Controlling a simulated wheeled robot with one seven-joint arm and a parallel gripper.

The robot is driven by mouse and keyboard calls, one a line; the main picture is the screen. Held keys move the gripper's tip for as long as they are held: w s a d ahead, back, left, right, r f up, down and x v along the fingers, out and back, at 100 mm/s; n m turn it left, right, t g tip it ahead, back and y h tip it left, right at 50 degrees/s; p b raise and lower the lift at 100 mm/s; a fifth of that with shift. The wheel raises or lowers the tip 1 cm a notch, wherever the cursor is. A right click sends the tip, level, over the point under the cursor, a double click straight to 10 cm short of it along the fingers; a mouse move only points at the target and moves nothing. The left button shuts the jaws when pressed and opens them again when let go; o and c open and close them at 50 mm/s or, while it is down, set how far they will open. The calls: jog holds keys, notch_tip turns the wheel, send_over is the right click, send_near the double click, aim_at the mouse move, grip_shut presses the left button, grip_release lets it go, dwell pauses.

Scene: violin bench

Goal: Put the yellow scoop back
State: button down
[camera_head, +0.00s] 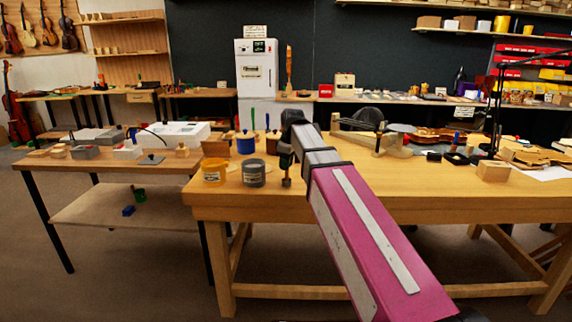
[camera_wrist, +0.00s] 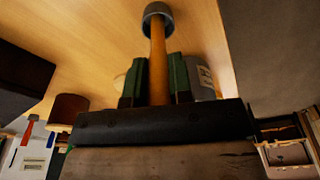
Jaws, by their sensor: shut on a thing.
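My gripper (camera_wrist: 153,78) is shut on a slim yellow-orange handle (camera_wrist: 158,50) with a grey, cup-like round end (camera_wrist: 157,14); it appears to be the yellow scoop. In the head view the gripper (camera_head: 287,166) is at the left part of the big bench, and the scoop's small dark end (camera_head: 286,182) hangs below it. I cannot tell whether that end touches the bench top. A yellow can (camera_head: 213,175) and a grey can (camera_head: 253,176) with labels stand just left of it. The grey can (camera_wrist: 206,78) also shows beside the fingers in the wrist view.
A blue pot (camera_head: 246,146) and a wooden block (camera_head: 215,149) stand behind the cans. My arm covers part of the big bench (camera_head: 440,205). A wooden box (camera_head: 493,171) sits at right. A lower side table (camera_head: 110,165) with small items stands at left.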

jog(key=shift+f, duration=0.1)
jog(key=c, duration=1)
grip_release()
jog(key=r, duration=0.4)
jog(key=d+r, duration=0.1)
jog(key=r, duration=0.7)
jog(key=shift+s+d, duration=0.3)
jog(key=shift+s, duration=0.05)
